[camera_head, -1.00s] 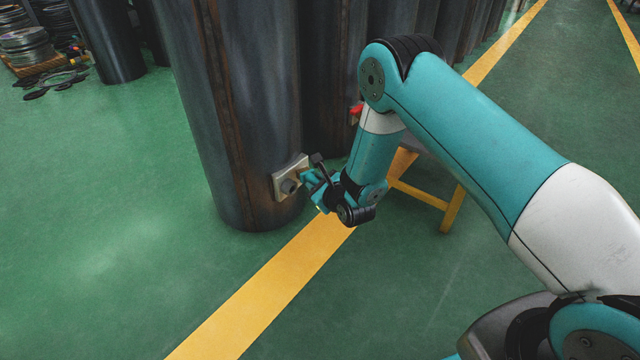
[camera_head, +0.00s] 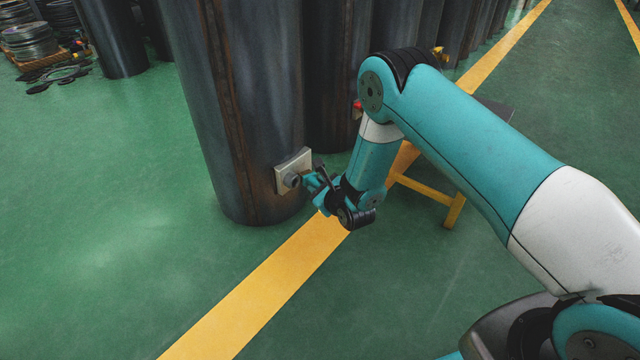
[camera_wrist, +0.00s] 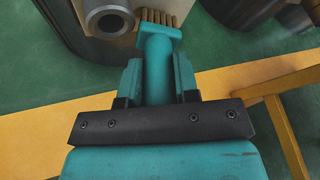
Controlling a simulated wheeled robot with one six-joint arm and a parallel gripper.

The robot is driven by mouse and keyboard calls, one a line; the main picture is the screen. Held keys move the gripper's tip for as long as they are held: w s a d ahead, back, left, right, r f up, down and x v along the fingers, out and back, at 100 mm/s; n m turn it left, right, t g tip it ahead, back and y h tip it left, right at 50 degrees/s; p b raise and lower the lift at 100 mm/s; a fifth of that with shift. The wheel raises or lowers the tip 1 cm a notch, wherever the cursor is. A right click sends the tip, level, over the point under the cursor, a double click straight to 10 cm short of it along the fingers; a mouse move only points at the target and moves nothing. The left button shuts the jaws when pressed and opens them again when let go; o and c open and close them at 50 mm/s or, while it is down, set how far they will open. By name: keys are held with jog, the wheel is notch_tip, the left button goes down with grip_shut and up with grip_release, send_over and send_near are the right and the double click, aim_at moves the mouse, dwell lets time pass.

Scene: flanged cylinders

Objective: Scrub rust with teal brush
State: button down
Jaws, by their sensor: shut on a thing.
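A tall dark steel cylinder (camera_head: 235,100) stands upright on the floor, with a brown rusty seam down its side. A pale square flange plate (camera_head: 292,170) with a round grey pipe stub (camera_head: 291,180) sits low on its side; the stub also shows in the wrist view (camera_wrist: 108,20). My gripper (camera_wrist: 159,85) is shut on the handle of the teal brush (camera_wrist: 160,60). The brush's brown bristles (camera_wrist: 160,17) point away from me, beside the stub and at the plate. I cannot tell whether they touch it. In the head view my gripper (camera_head: 318,185) is right of the stub.
A yellow-legged stand (camera_head: 425,190) is behind my arm. More dark cylinders (camera_head: 395,45) line the back. Metal rings and coils (camera_head: 30,42) lie at the far left. A yellow line (camera_head: 260,285) crosses the green floor, which is open in front.

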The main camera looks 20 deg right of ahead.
jog(key=shift+r, duration=0.25)
notch_tip(320, 180, up, 4)
jog(key=p, duration=0.4)
jog(key=shift+w+f, duration=0.1)
jog(key=shift+f, duration=0.15)
jog(key=shift+f+b, duration=1.05)
jog(key=shift+f, duration=0.9)
jog(key=shift+s+d, duration=0.2)
jog(key=shift+s, duration=0.1)
jog(key=s+d+b, duration=0.1)
jog(key=s+b, duration=0.1)
jog(key=s+d+b, duration=0.2)
jog(key=shift+s, duration=0.15)
